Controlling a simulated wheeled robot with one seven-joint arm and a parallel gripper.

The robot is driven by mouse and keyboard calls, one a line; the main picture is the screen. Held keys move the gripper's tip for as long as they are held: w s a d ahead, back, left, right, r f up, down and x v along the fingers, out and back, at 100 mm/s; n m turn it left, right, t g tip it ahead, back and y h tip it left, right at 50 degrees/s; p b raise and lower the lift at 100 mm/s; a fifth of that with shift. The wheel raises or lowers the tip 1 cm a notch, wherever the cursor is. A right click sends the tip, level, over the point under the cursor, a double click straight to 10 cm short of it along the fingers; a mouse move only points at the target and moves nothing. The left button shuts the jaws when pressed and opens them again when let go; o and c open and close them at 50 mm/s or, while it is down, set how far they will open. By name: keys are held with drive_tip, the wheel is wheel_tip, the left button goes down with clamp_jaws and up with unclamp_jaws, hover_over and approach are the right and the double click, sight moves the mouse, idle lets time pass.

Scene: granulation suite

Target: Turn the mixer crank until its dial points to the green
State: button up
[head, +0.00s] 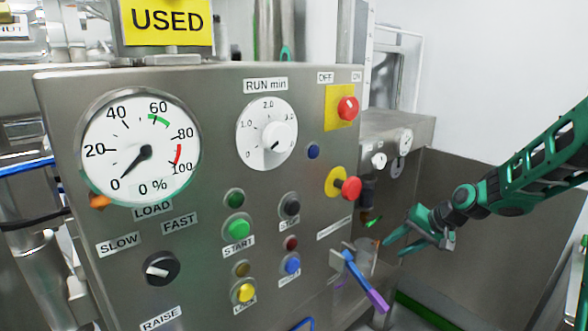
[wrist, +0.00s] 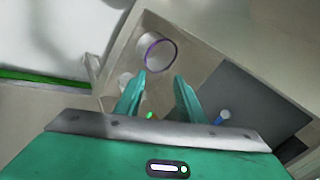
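The large round dial (head: 140,148) is on the left of the steel panel, marked 0 to 100 %. Its black needle points to 0, away from the green arc (head: 159,121) past 60. The red arc lies between 80 and 100. No part is clearly recognisable as the crank. A blue and purple bar (head: 366,283) sticks out at the panel's lower right; I cannot tell whether it is the crank. My gripper (head: 393,249) is open and empty, just right of this corner. In the wrist view its fingers (wrist: 158,78) are apart, near a pale cylinder (wrist: 154,53) with a purple rim.
The panel (head: 215,200) carries a RUN min dial (head: 267,133), several push buttons, a black selector knob (head: 160,268), and two red knobs (head: 347,108) on yellow plates. A grey wall (head: 485,240) stands behind my gripper. A small blue-tipped item (wrist: 222,116) shows in the wrist view.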

drive_tip(key=s+d+r+g+h, duration=0.1)
drive_tip(key=s+d+r, duration=0.1)
drive_tip(key=s, duration=1.1)
drive_tip(key=s+d+r+m+g+h, duration=0.1)
drive_tip(key=s+d, duration=0.4)
drive_tip(key=s, duration=0.9)
drive_tip(key=s+d+r+g+h, duration=0.2)
drive_tip(key=s+d+r+g, duration=0.1)
drive_tip(key=s, duration=1.1)
drive_tip(key=shift+s+d+r+m+h, duration=0.15)
drive_tip(key=shift+r+m+h, duration=0.15)
drive_tip(key=shift+r+h, duration=0.15)
drive_tip(key=shift+w+f+g, duration=0.25)
drive_tip(key=shift+w+g, duration=0.05)
drive_tip(key=shift+w, duration=0.35)
drive_tip(key=shift+c, duration=0.6)
